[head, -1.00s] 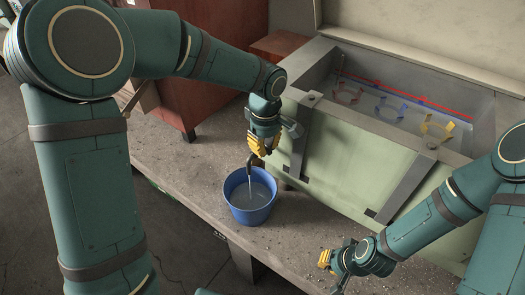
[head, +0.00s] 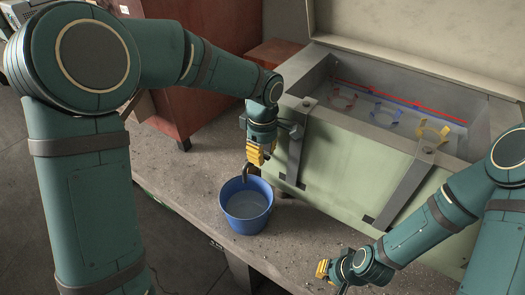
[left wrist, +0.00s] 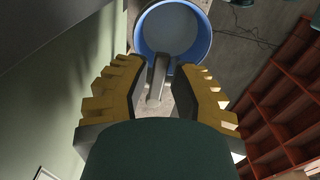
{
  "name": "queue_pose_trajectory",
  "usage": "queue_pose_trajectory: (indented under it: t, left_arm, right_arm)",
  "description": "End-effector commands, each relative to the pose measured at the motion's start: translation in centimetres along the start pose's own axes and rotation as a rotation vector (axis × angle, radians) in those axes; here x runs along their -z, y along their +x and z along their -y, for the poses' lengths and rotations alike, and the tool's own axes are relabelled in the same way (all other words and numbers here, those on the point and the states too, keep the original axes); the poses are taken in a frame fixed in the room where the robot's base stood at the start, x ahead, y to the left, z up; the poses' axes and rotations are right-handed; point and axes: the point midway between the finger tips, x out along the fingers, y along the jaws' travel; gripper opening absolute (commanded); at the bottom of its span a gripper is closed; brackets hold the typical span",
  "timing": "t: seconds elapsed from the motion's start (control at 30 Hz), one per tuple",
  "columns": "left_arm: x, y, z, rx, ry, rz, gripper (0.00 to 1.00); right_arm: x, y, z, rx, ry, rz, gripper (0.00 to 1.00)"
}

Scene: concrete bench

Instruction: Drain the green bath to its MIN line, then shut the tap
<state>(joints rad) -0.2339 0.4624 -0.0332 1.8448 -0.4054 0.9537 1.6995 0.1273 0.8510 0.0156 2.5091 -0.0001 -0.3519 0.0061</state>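The green bath (head: 345,165) stands on the bench at the right. Inside it are a red line (head: 400,95) and, lower, a blue line (head: 452,118); no lettering is readable, and the water surface is hard to make out. The tap's dark spout (head: 250,170) is on the near side, above a blue bucket (head: 247,222) holding water. No stream shows below the spout. My left gripper (head: 256,154) is at the tap. In the left wrist view its fingers are apart, with the grey spout (left wrist: 158,80) between and beyond them. My right gripper (head: 323,268) is low at the bench front.
Red, blue and yellow ring holders (head: 432,134) sit inside the bath. Grey straps (head: 400,190) run down its near side. A red-brown cabinet (head: 200,75) stands behind my left arm. The bench (head: 180,165) is clear left of the bucket.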

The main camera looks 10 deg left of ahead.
Motion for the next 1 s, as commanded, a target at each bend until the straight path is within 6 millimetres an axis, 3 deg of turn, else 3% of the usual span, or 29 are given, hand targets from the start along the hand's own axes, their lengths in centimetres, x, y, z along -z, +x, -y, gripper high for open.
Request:
queue_pose_trajectory:
  t: [0.47,1.0]
  left_arm:
    - [0.1,-1.0,-0.2,-0.007,0.001,-0.001,0.44]
    - [0.0,-10.6,-0.1,-0.005,0.0,-0.001,0.44]
  right_arm:
    - [0.0,0.0,0.0,0.0,0.0,0.0,0.0]
    - [0.0,0.0,0.0,0.0,0.0,0.0,0.0]
